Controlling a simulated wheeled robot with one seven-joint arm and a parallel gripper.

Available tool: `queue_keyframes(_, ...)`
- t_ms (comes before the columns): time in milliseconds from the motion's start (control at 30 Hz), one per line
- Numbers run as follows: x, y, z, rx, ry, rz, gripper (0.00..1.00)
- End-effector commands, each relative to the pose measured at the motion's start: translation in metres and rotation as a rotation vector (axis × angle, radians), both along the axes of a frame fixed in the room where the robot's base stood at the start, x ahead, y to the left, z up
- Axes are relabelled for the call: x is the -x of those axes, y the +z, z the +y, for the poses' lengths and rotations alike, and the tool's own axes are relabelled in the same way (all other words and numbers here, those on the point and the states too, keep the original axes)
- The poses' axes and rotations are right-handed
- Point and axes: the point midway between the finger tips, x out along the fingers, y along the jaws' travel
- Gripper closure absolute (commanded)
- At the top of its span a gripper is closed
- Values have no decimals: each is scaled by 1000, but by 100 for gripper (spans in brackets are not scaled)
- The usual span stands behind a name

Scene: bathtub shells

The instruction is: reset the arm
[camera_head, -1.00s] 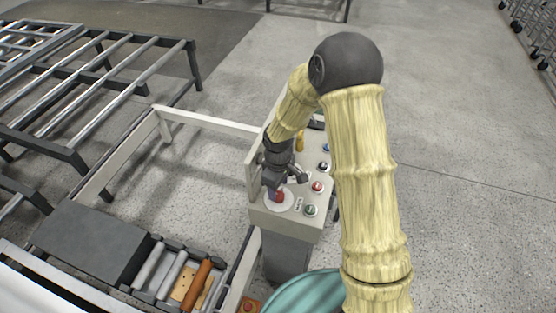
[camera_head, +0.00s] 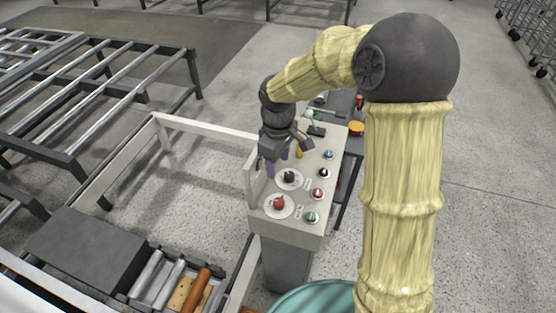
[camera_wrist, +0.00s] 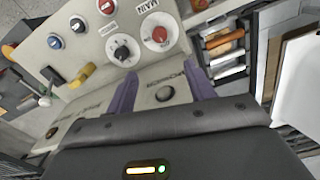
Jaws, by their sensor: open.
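My gripper (camera_head: 279,160) is open and empty above the left side of a pale control panel (camera_head: 301,235). Its two purple fingers are spread apart in the wrist view (camera_wrist: 161,75), with panel surface and a dark round knob between and below them. A red knob (camera_head: 279,203) on a white disc and a black knob (camera_head: 289,177) on a white disc are uncovered, nearer the camera than the gripper. They also show in the wrist view as the red knob (camera_wrist: 159,35) and the black knob (camera_wrist: 122,53). My arm is bent, with its elbow high at the right.
Green (camera_head: 311,217), red (camera_head: 319,194), black (camera_head: 323,173) and blue (camera_head: 328,155) buttons line the panel's right side. A yellow part (camera_wrist: 82,75) lies near the gripper. A roller conveyor (camera_head: 105,85) stands left. An orange roller (camera_head: 194,291) is at lower left. Open floor lies right.

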Motion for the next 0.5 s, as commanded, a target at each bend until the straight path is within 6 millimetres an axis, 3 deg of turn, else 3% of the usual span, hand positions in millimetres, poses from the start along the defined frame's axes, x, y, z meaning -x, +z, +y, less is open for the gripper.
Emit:
queue_keyframes(367, 1, 0, -2, 1, -9, -2, 46)
queue_keyframes(500, 12, 1, -18, 3, -100, -21, 46)
